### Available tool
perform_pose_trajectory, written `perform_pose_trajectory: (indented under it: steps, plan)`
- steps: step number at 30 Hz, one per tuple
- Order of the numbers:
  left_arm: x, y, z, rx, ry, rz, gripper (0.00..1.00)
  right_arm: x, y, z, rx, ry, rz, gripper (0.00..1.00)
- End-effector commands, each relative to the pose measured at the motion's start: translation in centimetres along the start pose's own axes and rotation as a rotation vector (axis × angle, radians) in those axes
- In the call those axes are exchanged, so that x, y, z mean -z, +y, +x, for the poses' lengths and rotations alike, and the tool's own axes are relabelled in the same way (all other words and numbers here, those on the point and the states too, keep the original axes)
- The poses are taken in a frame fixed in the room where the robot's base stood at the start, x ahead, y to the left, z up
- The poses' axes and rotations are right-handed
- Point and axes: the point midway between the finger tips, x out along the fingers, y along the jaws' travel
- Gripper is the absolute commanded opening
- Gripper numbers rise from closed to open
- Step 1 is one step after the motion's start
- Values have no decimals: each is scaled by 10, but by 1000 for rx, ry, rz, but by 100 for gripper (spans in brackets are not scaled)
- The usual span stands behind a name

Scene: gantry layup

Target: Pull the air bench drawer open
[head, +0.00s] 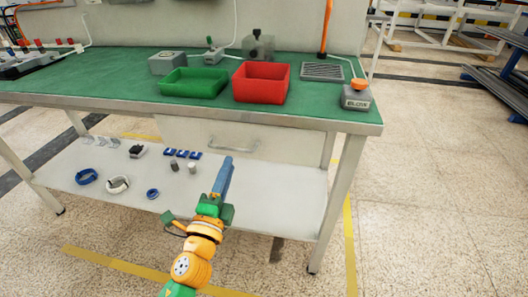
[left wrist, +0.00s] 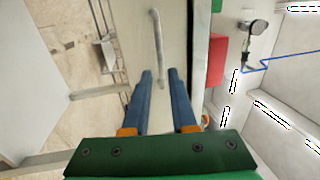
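The air bench drawer (head: 200,133) is a pale front panel under the green bench top, and it looks shut. Its grey bar handle (head: 234,147) runs level across it; in the left wrist view the handle (left wrist: 157,40) appears upright. My left gripper (head: 227,162) has blue fingers and is just below and in front of the handle in the head view. In the left wrist view the fingers (left wrist: 160,73) are apart, with the handle lined up with the gap between them. I cannot tell whether they touch it. My right gripper is not in view.
The bench top (head: 120,81) carries a green bin (head: 194,83), a red bin (head: 261,82) and a grey box with an orange knob (head: 357,95). A lower shelf (head: 265,200) holds several small parts. A bench leg (head: 337,205) stands right of my arm. Floor in front is clear.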

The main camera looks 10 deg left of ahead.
Motion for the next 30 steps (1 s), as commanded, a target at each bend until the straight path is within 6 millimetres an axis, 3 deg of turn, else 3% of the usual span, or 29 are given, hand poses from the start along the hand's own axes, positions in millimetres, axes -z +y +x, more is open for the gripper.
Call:
perform_pose_trajectory:
  steps: [6, 12, 22, 23, 25, 26, 30]
  plan:
    - [0, -3, 38, 3, 0, 2, 25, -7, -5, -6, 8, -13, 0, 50]
    - [0, -1, 62, 0, 0, 0, 25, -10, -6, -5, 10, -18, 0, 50]
    - [0, 0, 69, -2, 0, -1, 25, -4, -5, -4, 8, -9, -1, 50]
    - [0, 0, 69, -2, 0, -1, 22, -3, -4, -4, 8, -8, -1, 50]
    - [0, 0, 69, -2, 0, -1, 3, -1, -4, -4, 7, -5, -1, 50]
    - [0, 0, 68, -2, 0, -1, 0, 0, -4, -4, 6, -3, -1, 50]
    - [0, 0, 68, -2, 0, -1, 0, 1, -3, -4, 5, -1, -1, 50]
